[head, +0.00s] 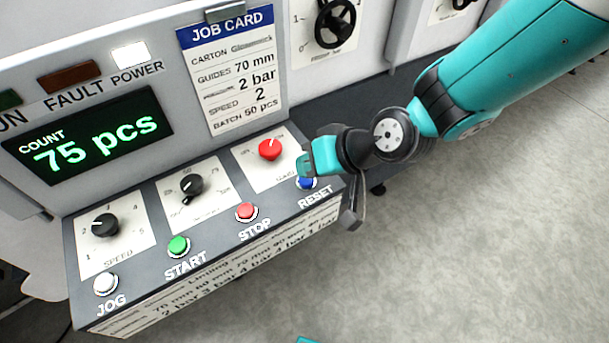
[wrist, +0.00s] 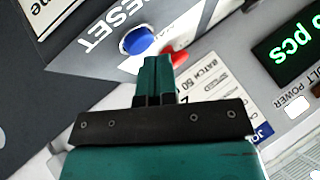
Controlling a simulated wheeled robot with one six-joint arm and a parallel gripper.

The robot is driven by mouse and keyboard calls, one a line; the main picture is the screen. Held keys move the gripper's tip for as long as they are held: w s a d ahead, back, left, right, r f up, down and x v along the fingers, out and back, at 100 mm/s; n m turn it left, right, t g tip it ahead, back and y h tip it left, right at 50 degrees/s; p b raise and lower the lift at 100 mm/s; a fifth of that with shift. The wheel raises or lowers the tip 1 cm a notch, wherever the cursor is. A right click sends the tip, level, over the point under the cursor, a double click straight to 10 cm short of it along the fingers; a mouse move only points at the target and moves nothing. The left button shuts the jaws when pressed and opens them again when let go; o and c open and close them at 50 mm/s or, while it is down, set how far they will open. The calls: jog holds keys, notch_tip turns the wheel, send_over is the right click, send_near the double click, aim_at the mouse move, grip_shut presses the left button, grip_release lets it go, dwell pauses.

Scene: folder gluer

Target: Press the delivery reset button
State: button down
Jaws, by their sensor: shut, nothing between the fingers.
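The blue RESET button (head: 307,183) is at the right end of the sloped control panel, above its RESET label. It also shows in the wrist view (wrist: 137,41), round and domed in a pale ring. My gripper (head: 305,166) is shut and empty, with its fingertips right by the blue button in the head view. In the wrist view the closed fingertips (wrist: 155,60) point toward the button and sit just below and right of it in the picture. I cannot tell whether they touch it.
The red STOP button (head: 247,211), green START button (head: 179,245) and white JOG button (head: 106,282) line the panel's front. A red knob (head: 270,149) is close to my gripper. A job card (head: 232,75) and a display reading 75 pcs (head: 85,143) are behind. Open floor lies right.

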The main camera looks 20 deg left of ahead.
jog(key=shift+f+b, duration=0.45)
jog(key=shift+f, duration=0.1)
dwell(0.6)
jog(key=shift+r, duration=0.15)
jog(key=shift+r+p, duration=0.55)
jog(key=shift+r, duration=0.25)
notch_tip(320, 180, up, 5)
jog(key=p, duration=0.3)
jog(key=shift+p, duration=0.3)
